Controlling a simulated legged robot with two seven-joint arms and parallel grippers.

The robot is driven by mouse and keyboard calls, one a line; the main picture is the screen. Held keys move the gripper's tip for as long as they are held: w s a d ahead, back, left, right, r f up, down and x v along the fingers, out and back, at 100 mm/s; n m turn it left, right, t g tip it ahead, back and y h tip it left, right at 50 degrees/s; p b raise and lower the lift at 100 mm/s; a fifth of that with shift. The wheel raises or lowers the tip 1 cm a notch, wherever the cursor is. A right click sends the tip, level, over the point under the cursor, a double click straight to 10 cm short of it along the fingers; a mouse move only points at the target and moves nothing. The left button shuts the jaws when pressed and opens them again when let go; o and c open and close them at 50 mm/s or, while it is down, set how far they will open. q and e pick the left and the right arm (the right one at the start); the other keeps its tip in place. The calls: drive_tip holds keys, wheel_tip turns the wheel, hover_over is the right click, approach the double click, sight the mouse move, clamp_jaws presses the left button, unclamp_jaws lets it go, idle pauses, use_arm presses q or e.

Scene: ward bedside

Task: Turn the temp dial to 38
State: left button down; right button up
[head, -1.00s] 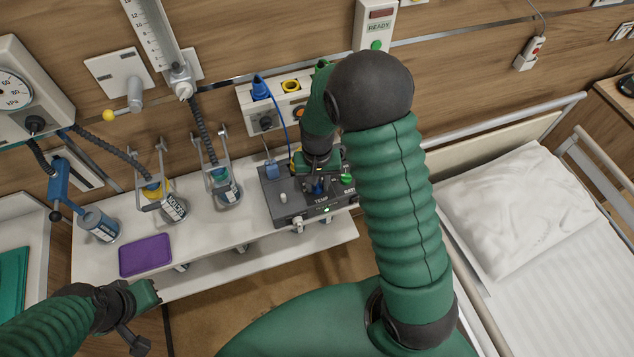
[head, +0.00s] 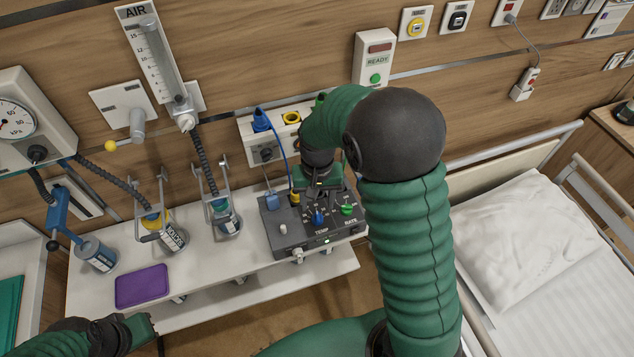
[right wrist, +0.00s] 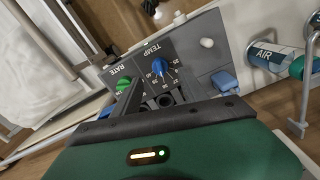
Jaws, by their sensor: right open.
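The blue TEMP dial (head: 318,217) is on the dark control box (head: 290,238), with a green RATE knob (head: 347,209) to its right. In the right wrist view the blue dial (right wrist: 160,66) shows clear of my fingers, with small numbers around it. I cannot tell for sure which number it points to. My right gripper (head: 325,190) is open and empty, just behind and above the dial, and apart from it. In the right wrist view a dark finger shows near the green knob (right wrist: 124,84). My left gripper (head: 145,328) is low at the left, its jaws unclear.
The box stands on a white shelf (head: 90,275) with a purple pad (head: 142,286) and labelled canisters (head: 172,236) to its left. A blue cable (head: 283,150) runs down to the box's back. A bed with a pillow (head: 520,235) is at the right.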

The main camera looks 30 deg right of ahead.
sight(317, 216)
wheel_tip(317, 216, up, 10)
idle(0.5)
drive_tip(key=s+a+f+n+t, duration=0.2)
drive_tip(key=s+a+f+n, duration=0.3)
drive_tip(key=s+a+f, duration=0.2)
drive_tip(key=shift+s+a+f+n+t, duration=0.3)
drive_tip(key=shift+s+f, duration=0.1)
drive_tip(key=shift+s, duration=0.7)
drive_tip(key=shift+s, duration=0.15)
